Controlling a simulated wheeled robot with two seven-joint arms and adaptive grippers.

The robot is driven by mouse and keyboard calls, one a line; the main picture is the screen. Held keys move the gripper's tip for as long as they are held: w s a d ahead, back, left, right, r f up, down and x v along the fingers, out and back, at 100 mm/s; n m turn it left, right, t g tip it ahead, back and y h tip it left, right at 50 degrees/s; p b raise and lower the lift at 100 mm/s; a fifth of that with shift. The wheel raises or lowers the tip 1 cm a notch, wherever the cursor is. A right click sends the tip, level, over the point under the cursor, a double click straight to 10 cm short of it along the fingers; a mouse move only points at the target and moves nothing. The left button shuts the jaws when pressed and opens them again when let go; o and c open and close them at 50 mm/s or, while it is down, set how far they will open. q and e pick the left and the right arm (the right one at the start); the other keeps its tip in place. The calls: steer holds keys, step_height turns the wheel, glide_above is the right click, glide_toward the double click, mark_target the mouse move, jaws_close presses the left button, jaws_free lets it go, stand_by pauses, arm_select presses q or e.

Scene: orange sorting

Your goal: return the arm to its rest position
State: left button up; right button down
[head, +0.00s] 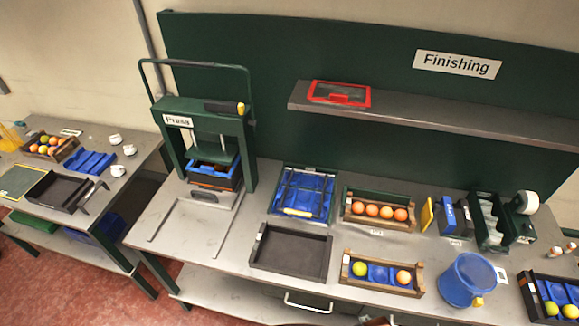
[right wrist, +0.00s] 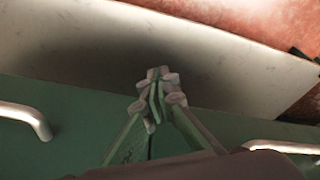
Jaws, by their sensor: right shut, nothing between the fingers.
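My right gripper (right wrist: 160,92) shows in the right wrist view, with its fingertips together and nothing between them. It is in front of a green surface with metal handles (right wrist: 24,118) and a pale grey surface (right wrist: 210,55). It touches nothing that I can make out. Neither gripper shows in the head view, and my left gripper is in no view.
The workbench (head: 215,240) holds a press (head: 205,125), a black tray (head: 291,252), a blue-lined tray (head: 303,193), crates with oranges (head: 378,225) (head: 382,289) and a blue bucket (head: 466,280). A drawer handle (head: 308,303) sticks out in front. Red floor lies at lower left.

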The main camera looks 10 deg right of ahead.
steer(key=s+f+b, duration=0.3)
steer(key=f, duration=1.1)
steer(key=s+f+g+b, duration=0.1)
steer(key=s+f+b, duration=0.2)
steer(key=s+f, duration=0.7)
steer(key=s+f+g+b, duration=0.1)
steer(key=s+f+b, duration=0.3)
steer(key=s+f, duration=0.6)
step_height(320, 180, down, 5)
steer(key=shift+a+f+n, duration=0.1)
steer(key=shift+a+n, duration=0.15)
steer(key=shift+n, duration=0.15)
